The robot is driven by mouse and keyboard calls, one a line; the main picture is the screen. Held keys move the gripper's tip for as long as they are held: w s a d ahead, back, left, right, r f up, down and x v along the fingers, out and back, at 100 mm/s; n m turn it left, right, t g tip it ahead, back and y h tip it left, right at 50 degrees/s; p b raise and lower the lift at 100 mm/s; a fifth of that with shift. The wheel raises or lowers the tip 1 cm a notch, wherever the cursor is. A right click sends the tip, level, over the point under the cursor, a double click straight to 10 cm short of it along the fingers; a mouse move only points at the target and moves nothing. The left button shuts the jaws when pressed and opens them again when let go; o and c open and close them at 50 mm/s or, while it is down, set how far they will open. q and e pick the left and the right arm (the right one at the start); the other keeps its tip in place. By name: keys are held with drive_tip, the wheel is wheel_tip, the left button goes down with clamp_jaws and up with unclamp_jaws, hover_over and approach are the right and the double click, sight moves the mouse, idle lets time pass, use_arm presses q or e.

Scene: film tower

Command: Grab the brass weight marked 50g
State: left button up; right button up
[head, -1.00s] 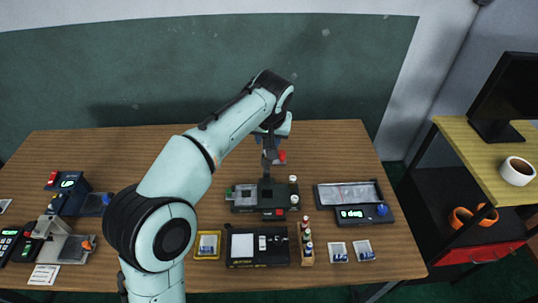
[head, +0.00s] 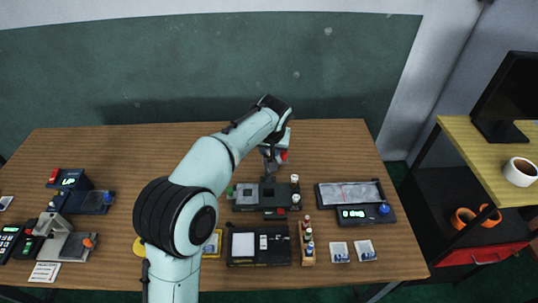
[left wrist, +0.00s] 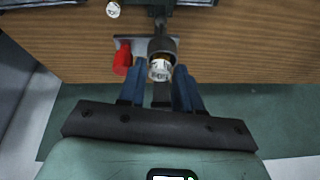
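My left gripper (left wrist: 160,82) reaches over the back of the table, pointing down. In the left wrist view its two blue fingers stand apart. A small round piece with a brass-coloured rim and pale face (left wrist: 160,70) shows between the fingertips, in line with a grey cylindrical part. I cannot read any 50g mark on it, and cannot tell whether the fingers touch it. In the head view my left arm and gripper (head: 272,150) hide most of that spot. My right gripper is not in view.
A red knob-like part (left wrist: 122,57) sits close beside the left finger. A dark device (head: 262,193) stands in front of the gripper, with small white-capped bottles at its right. A scale (head: 352,203) with a lit display is further right. The back right of the table is clear.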

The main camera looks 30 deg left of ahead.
use_arm(q)
clamp_jaws()
drive_tip(key=shift+r, duration=0.1)
